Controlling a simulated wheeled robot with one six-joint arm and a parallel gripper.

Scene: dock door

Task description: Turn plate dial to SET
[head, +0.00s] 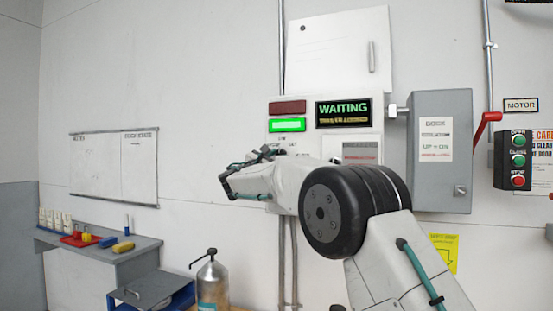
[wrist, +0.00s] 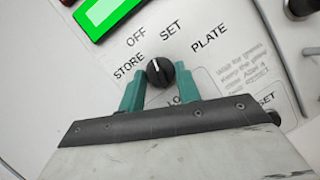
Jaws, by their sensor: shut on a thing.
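The dial (wrist: 160,72) is a small round black knob with a white pointer line on the pale panel, seen in the wrist view. The labels STORE, OFF, SET and PLATE are printed around it. Its pointer aims up and slightly left, between OFF and SET. My gripper (wrist: 160,78) has its teal fingers on either side of the knob and is shut on it. In the head view my arm reaches to the panel (head: 275,108) and hides the dial.
A lit green lamp (head: 287,125) sits below a dark red one (head: 287,107), beside a display (head: 343,110) reading WAITING. A grey switch box (head: 442,185) with a red lever (head: 485,125) is to the right. A shelf (head: 120,254) with small items stands at left.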

